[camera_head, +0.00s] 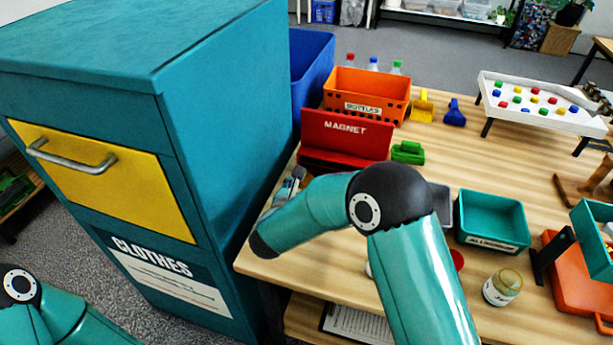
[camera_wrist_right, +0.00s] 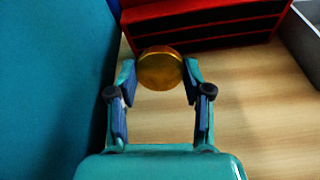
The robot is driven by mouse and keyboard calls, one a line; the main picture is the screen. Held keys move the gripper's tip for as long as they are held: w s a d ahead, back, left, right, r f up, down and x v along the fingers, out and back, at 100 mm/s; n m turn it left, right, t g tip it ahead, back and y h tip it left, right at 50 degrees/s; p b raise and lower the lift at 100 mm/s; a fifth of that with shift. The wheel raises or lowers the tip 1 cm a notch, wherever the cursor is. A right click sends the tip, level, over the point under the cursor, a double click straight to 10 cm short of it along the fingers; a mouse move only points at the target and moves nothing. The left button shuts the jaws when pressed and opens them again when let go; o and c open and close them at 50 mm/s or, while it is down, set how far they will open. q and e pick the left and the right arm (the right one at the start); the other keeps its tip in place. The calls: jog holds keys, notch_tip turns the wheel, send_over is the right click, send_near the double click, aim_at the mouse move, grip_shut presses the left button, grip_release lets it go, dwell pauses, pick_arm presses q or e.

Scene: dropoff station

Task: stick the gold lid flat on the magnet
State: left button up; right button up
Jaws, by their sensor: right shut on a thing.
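The red magnet board (camera_head: 345,128), lettered MAGNET, stands upright at the table's left side, beside the teal clothes bin. Its red base with dark slots shows at the top of the wrist view (camera_wrist_right: 200,12). My right gripper (camera_head: 297,178) is in front of the board, low at its left end, partly hidden by my own arm. In the wrist view the right gripper (camera_wrist_right: 160,78) is shut on the round gold lid (camera_wrist_right: 160,70), held between the fingertips. The lid's far edge overlaps the red base; I cannot tell whether they touch. My left gripper is outside the view.
The teal clothes bin (camera_head: 222,140) rises close on the left. An orange bottles crate (camera_head: 368,90) stands behind the board, a green block (camera_head: 407,153) to its right. A teal tray (camera_head: 490,218) and a glass jar (camera_head: 502,288) are at the right. Bare wood lies before the board.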

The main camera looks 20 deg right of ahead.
aim_at(318, 170)
jog(key=shift+w+d+f, duration=0.1)
jog(key=shift+d, duration=0.3)
jog(key=shift+w+d+f, duration=0.1)
jog(key=shift+d+f, duration=0.1)
jog(key=shift+d, duration=0.1)
jog(key=shift+w+d+f, duration=0.85)
jog(key=shift+w+f, duration=0.2)
jog(key=shift+w, duration=0.1)
jog(key=shift+w+d+b, duration=0.35)
jog(key=shift+w, duration=0.25)
jog(key=shift+w+d+b, duration=0.35)
jog(key=shift+w, duration=0.2)
jog(key=shift+w+d, duration=0.1)
jog(key=shift+w, duration=0.05)
jog(key=o, duration=0.8)
